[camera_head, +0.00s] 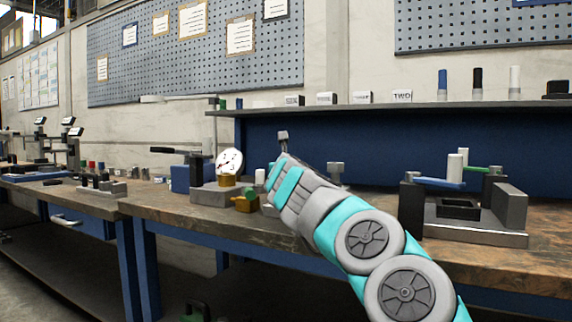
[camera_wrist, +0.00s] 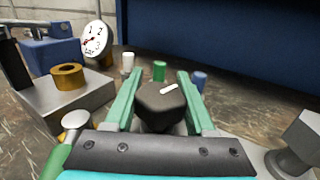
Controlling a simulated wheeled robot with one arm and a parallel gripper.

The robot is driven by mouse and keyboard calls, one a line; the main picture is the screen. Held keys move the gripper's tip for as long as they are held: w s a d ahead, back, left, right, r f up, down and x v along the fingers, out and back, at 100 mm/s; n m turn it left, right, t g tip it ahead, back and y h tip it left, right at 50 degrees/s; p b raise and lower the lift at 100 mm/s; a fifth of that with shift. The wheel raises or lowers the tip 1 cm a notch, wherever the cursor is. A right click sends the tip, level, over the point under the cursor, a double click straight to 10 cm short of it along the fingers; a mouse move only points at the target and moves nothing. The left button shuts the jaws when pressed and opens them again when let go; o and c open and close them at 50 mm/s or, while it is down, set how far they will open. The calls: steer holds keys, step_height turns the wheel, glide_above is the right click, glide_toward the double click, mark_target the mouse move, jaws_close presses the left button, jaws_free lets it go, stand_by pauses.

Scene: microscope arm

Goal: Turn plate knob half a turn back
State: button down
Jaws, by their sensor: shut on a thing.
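The plate knob (camera_wrist: 158,107) is a dark, faceted knob with a short white mark on its top. The mark slants toward the upper right in the wrist view. My gripper (camera_wrist: 158,88) has its two green fingers on either side of the knob and is shut on it. In the head view my gripper (camera_head: 280,182) reaches over the bench from the lower right. The knob is hidden behind it there. The plate under the knob is mostly hidden by the gripper in the wrist view.
A dial gauge (camera_wrist: 95,38) and a brass ring (camera_wrist: 68,76) on a grey block stand left of my gripper. White, green and blue pegs (camera_wrist: 160,70) stand just beyond the knob. A grey post (camera_wrist: 300,140) is close on the right. A black-and-grey fixture (camera_head: 475,222) stands farther right.

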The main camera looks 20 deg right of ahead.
steer(key=shift+w+f, duration=0.1)
steer(key=shift+f, duration=0.15)
steer(key=c, duration=0.6)
jaws_free()
steer(key=o, duration=0.4)
steer(key=shift+r, duration=0.1)
steer(key=shift+c, duration=0.2)
steer(key=shift+r, duration=0.2)
steer(key=shift+r+p, duration=0.3)
step_height(320, 180, up, 3)
steer(key=shift+a+r+p, duration=0.1)
steer(key=shift+p, duration=0.9)
steer(key=shift+s+a+f+b, duration=0.1)
steer(key=shift+s+f+b, duration=0.15)
steer(key=shift+s+b, duration=0.45)
steer(key=d+r+b+v, duration=0.1)
steer(key=v, duration=1.3)
steer(key=shift+s+d+r+b, duration=0.2)
steer(key=shift+s+b, duration=0.1)
steer(key=shift+s, duration=0.25)
